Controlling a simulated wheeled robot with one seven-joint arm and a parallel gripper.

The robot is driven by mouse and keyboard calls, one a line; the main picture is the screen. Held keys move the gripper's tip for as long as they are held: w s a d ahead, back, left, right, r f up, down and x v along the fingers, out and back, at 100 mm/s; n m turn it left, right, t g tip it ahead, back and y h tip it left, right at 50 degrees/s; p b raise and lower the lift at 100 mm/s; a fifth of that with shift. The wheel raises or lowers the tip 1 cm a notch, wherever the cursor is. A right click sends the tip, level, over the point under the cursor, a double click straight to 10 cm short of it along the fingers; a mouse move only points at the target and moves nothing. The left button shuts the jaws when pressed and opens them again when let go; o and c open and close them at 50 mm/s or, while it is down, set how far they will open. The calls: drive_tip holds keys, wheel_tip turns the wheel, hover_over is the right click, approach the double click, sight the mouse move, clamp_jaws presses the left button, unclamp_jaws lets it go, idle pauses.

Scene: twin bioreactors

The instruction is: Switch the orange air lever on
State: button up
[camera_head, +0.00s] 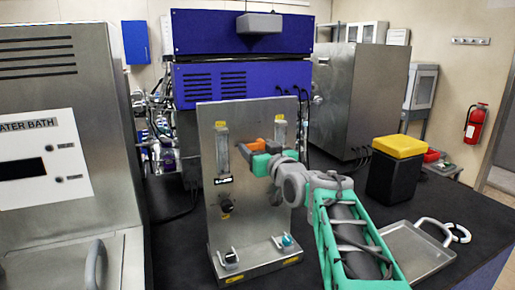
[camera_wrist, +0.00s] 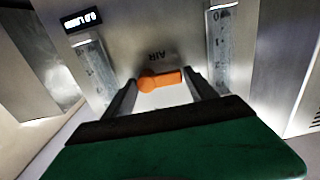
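The orange air lever (camera_head: 254,146) is on the upper part of the upright metal panel (camera_head: 239,215). In the wrist view the lever (camera_wrist: 160,80) lies nearly sideways, its round hub at the left and its handle to the right, beside the inverted word AIR. My gripper (camera_wrist: 160,86) is open, with one finger on each side of the lever. I cannot tell whether either finger touches it. In the head view my gripper (camera_head: 262,161) is at the panel and partly hides the area around the lever.
Two clear flow tubes (camera_head: 222,150) stand on the panel, with a small display (camera_head: 223,180) and a dark knob (camera_head: 226,205) below. Two small valves sit on the panel's base. A yellow-topped black bin (camera_head: 397,168) and metal tray (camera_head: 418,250) are at the right.

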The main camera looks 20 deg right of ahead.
drive_tip(key=c, duration=1)
drive_tip(key=shift+o, duration=0.2)
drive_tip(key=shift+m+b, duration=0.3)
drive_tip(key=shift+m, duration=0.1)
drive_tip(key=m+b, duration=0.1)
drive_tip(key=m, duration=0.1)
drive_tip(key=shift+r+m+b, duration=0.15)
drive_tip(key=shift+m+b, duration=0.15)
drive_tip(key=shift+b, duration=0.05)
drive_tip(key=m, duration=0.2)
drive_tip(key=m+b, duration=0.1)
drive_tip(key=r+m, duration=0.1)
drive_tip(key=m, duration=0.1)
drive_tip(key=shift+d+m, duration=0.3)
drive_tip(key=m, duration=0.4)
drive_tip(key=shift+d+r, duration=0.25)
drive_tip(key=shift+d, duration=0.1)
drive_tip(key=shift+d+r+m, duration=0.1)
drive_tip(key=shift+d+m, duration=0.1)
drive_tip(key=shift+m, duration=1.05)
drive_tip(key=shift+d+m, duration=0.2)
drive_tip(key=shift+m, duration=1.05)
